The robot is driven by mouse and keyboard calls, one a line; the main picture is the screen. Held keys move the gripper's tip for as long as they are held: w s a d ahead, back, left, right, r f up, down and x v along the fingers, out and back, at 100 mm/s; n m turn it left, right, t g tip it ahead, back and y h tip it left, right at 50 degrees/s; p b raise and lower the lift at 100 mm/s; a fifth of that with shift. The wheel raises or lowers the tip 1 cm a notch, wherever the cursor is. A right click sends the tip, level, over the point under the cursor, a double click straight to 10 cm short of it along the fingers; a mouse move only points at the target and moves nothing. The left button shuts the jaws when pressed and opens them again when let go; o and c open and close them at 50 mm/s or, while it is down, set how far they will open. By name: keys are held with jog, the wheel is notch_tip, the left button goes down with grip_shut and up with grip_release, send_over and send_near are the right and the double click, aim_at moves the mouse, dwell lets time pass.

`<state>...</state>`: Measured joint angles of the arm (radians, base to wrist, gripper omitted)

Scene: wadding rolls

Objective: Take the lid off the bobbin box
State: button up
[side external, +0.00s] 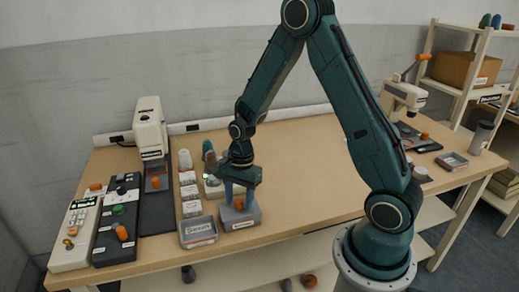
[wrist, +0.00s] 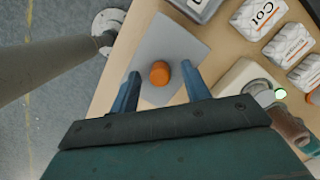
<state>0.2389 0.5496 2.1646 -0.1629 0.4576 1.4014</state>
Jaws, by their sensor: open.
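The bobbin box (side external: 240,217) is a grey box near the front edge of the table, with a pale label on its front. Its flat grey lid (wrist: 185,45) is on it, with an orange knob (wrist: 160,73) in the middle. My gripper (side external: 237,199) points down over the box. In the wrist view its two blue fingers stand apart, one on each side of the knob, with gaps showing between fingers and knob. The gripper is open and holds nothing. In the side view the fingers partly hide the knob and lid.
A grey labelled tray (side external: 198,232) stands just left of the box. White labelled packs (side external: 190,193) line up behind it. A pale device with a green light (wrist: 250,80) and a brown spool (wrist: 288,128) are close by.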

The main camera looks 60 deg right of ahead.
aim_at(239, 200)
jog(key=shift+f, duration=0.1)
dwell(0.4)
grip_shut()
notch_tip(239, 200, up, 20)
dwell(1.0)
dwell(0.4)
